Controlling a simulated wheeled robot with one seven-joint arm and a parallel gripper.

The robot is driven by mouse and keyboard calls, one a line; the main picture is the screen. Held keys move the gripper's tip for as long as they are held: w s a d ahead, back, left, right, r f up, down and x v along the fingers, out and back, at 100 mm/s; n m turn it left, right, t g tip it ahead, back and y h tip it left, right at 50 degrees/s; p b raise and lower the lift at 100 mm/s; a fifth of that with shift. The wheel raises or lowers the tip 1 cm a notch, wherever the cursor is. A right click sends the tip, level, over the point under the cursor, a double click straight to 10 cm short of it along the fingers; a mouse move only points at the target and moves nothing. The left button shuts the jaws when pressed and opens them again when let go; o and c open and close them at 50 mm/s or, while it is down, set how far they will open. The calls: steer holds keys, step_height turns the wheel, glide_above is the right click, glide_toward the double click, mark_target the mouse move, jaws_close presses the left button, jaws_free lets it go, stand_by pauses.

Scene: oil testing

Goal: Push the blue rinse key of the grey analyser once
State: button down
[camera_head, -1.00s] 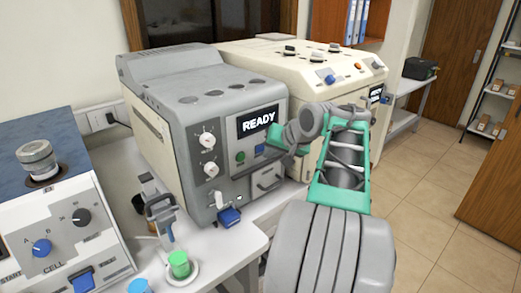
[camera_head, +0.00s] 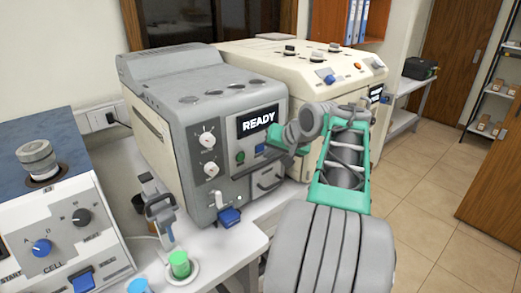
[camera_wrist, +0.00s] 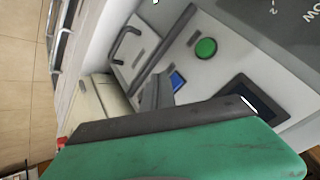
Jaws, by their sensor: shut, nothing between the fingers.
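The grey analyser (camera_head: 150,75) stands on the white bench, its display (camera_head: 257,122) reading READY. Its blue rinse key (camera_head: 259,149) is on the front panel, right of a round green button (camera_head: 240,157). In the wrist view the blue key (camera_wrist: 178,81) shows just past my fingertip, below the green button (camera_wrist: 206,48). My gripper (camera_head: 268,146) is shut and empty, close in front of the panel beside the blue key. In the wrist view my gripper (camera_wrist: 158,92) partly covers the key's surroundings. I cannot tell whether the tip touches the key.
A cream machine (camera_head: 300,60) stands directly right of the analyser.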

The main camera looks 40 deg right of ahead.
steer(key=shift+w, duration=0.1)
stand_by(0.6)
steer(key=shift+w, duration=0.3)
steer(key=shift+w+p, duration=0.3)
steer(key=shift+w, duration=0.1)
stand_by(0.5)
steer(key=shift+s, duration=0.8)
steer(key=s, duration=0.5)
stand_by(0.9)
